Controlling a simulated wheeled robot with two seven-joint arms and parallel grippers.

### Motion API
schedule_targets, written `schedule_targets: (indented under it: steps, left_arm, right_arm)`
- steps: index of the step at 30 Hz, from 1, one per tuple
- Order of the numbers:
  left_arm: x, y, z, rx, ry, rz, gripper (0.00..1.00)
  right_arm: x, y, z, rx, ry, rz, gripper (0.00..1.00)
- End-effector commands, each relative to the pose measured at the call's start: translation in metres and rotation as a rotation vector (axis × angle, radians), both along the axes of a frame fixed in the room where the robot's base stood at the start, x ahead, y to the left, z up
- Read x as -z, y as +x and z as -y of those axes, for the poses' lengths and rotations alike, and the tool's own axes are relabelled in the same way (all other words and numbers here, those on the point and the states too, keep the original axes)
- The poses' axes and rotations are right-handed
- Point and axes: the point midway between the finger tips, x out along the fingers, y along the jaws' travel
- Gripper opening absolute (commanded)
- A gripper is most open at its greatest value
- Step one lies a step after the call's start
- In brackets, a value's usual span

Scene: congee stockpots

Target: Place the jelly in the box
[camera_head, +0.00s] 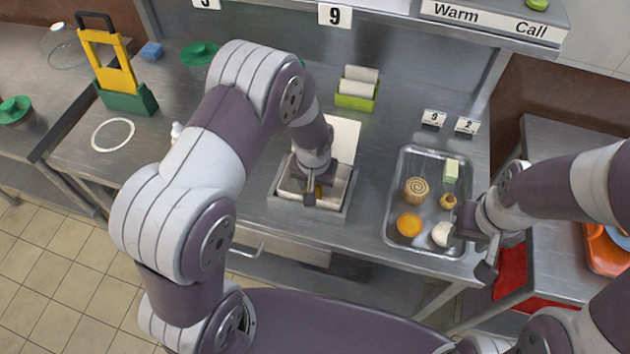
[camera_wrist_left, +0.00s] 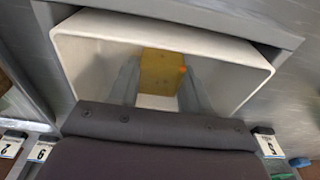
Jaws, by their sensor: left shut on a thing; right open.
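The jelly (camera_wrist_left: 162,72) is a yellow block with an orange spot in the left wrist view. It is between the fingers of my left gripper (camera_wrist_left: 155,85), which is shut on it. Block and fingertips are inside the white box (camera_wrist_left: 245,70). I cannot tell whether the jelly touches the box floor. In the head view the box (camera_head: 343,188) sits in a grey frame on the counter, with my left gripper (camera_head: 314,190) down in it and only a bit of yellow showing. My right gripper (camera_head: 489,250) is open at the metal tray's right edge, beside a white round item (camera_head: 442,234).
The metal tray (camera_head: 397,190) holds a spiral roll (camera_head: 416,189), an orange round item (camera_head: 409,224), a pale green block (camera_head: 451,170) and a small brown item (camera_head: 447,201). A green holder (camera_head: 356,94) stands behind the box. Clear counter lies left of the box.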

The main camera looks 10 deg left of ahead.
Motion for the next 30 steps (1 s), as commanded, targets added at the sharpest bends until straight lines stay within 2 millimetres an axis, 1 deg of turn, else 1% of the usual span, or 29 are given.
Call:
schedule_targets:
  steps: [4,7,8,9,10,17,20,23,30]
  left_arm:
    - [-0.001,0.001,0.000,0.000,0.000,0.002,0.17]
    - [0.003,0.000,0.000,0.000,0.000,0.001,0.17]
    - [0.002,0.000,0.000,0.000,0.000,0.001,0.54]
    - [0.002,0.000,0.000,0.000,0.000,0.001,0.67]
    - [0.001,0.000,0.000,0.000,0.000,0.001,0.73]
    - [0.001,0.001,0.000,0.000,0.000,0.001,0.73]
    - [-0.004,0.001,0.000,0.000,0.000,0.003,0.73]
    - [-0.021,0.000,0.001,0.001,0.000,0.006,0.73]
    - [-0.085,-0.008,0.002,0.000,-0.001,0.006,0.73]
  right_arm:
    - [0.000,0.000,0.000,0.000,0.000,0.000,0.43]
    - [0.003,0.000,0.000,0.000,0.000,0.000,0.43]
    - [0.002,0.000,0.000,0.000,0.000,0.000,0.43]
    - [0.002,0.000,0.000,0.000,0.000,0.000,0.43]
    - [0.002,0.000,0.000,0.000,0.000,0.000,0.43]
    - [0.002,0.000,0.000,0.000,0.000,0.000,0.43]
    - [-0.001,0.000,0.000,0.000,0.000,0.000,0.43]
    - [0.001,0.000,0.000,0.000,0.000,0.000,0.43]
    - [0.005,0.000,0.000,0.000,0.000,0.000,0.43]
